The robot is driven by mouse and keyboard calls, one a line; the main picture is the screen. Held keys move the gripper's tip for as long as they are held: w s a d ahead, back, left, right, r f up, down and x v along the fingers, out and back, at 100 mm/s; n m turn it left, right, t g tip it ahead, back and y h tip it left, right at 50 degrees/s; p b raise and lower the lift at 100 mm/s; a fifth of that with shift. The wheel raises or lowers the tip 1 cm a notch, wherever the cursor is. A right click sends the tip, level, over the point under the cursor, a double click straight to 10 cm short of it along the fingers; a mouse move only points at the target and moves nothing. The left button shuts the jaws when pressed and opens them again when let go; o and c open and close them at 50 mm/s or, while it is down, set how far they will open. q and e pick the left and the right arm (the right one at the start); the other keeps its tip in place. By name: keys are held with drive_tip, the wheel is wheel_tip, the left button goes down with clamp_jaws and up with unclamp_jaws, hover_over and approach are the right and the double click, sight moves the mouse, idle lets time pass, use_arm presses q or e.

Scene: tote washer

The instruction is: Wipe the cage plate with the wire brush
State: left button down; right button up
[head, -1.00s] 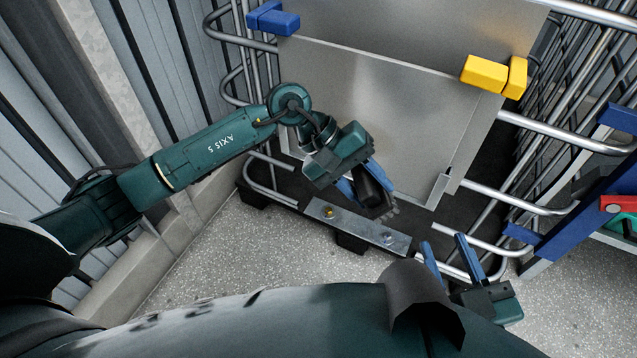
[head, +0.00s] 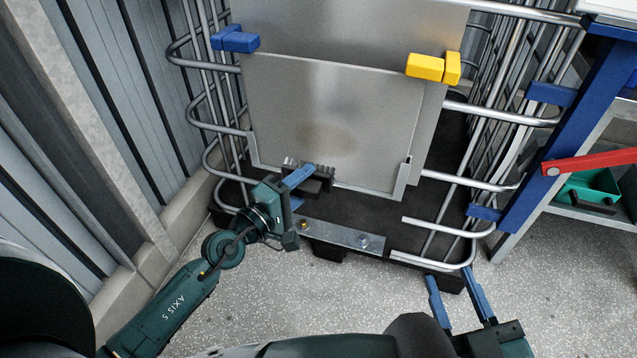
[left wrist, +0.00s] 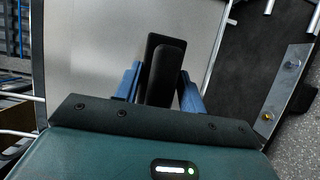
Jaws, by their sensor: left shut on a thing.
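The cage plate (head: 345,105) is a grey metal sheet standing upright in the wire cage. A dull brownish smudge (head: 325,137) shows on its lower middle. My left gripper (head: 300,188) is at the plate's lower left edge, shut on the black wire brush (head: 318,184). The bristles face up along the plate's lower edge; I cannot tell whether they touch it. In the left wrist view the brush's dark body (left wrist: 163,75) stands between the blue fingers, with the plate (left wrist: 90,50) behind it. My right gripper (head: 454,284) is open and empty above the floor at lower right.
A blue clip (head: 235,40) and a yellow clip (head: 428,67) sit at the plate's upper corners. Bent cage tubes (head: 480,183) stick out on both sides. A metal bar with bolts (head: 335,233) lies below. A blue frame with a red bar (head: 595,160) stands right.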

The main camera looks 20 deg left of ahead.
drive_tip(key=shift+w+r, duration=0.1)
use_arm(q)
drive_tip(key=shift+w, duration=0.3)
approach(332, 142)
drive_tip(key=d, duration=0.2)
drive_tip(key=shift+w+r+b, duration=0.1)
drive_tip(key=shift+w+b, duration=0.25)
drive_tip(key=shift+w, duration=0.7)
use_arm(e)
drive_tip(key=shift+s+a+y, duration=0.2)
drive_tip(key=shift+s+y, duration=0.05)
drive_tip(key=shift+y, duration=0.05)
drive_tip(key=shift+n, duration=0.3)
use_arm(q)
drive_tip(key=shift+w, duration=0.2)
use_arm(e)
drive_tip(key=shift+w+f, duration=0.1)
drive_tip(key=shift+f, duration=0.15)
use_arm(q)
drive_tip(key=shift+w+d+b, duration=0.1)
drive_tip(key=shift+w+b, duration=0.4)
drive_tip(key=shift+w, duration=0.8)
use_arm(e)
drive_tip(key=shift+d+f, duration=0.1)
drive_tip(key=shift+f, duration=0.15)
